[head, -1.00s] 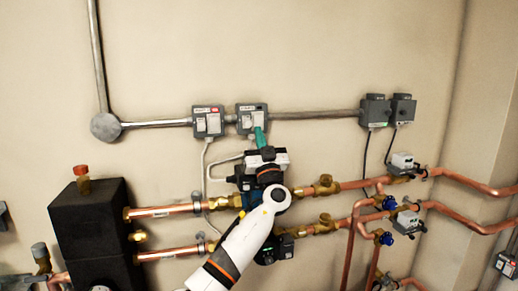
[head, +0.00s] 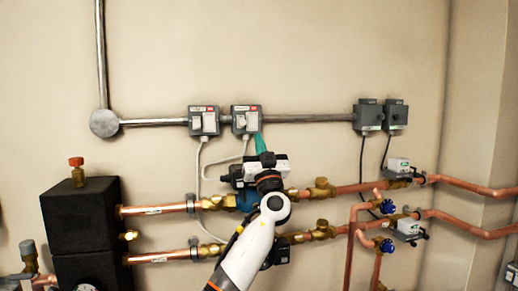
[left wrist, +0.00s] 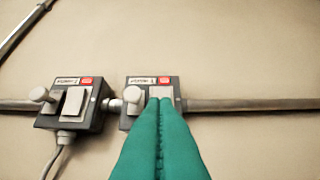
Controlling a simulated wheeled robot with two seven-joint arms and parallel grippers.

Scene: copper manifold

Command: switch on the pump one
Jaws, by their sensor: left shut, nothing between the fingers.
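Two grey switch boxes are on the wall conduit: a left box (head: 204,121) and a right box (head: 246,119). In the left wrist view, the left box (left wrist: 98,118) and right box (left wrist: 175,82) each have a round knob, a pale rocker, a red patch and a label too small to read. My left gripper (head: 259,142) is shut and empty, just below the right box. Its green fingertips (left wrist: 160,103) overlap the lower part of the right box's rocker (left wrist: 160,92); I cannot tell if they touch. My right gripper is out of view.
Copper pipes (head: 335,188) with brass valves run below the boxes, behind my left arm. A black block (head: 80,215) stands at left. Two more grey boxes (head: 368,117) are on the conduit at right. The wall above is clear.

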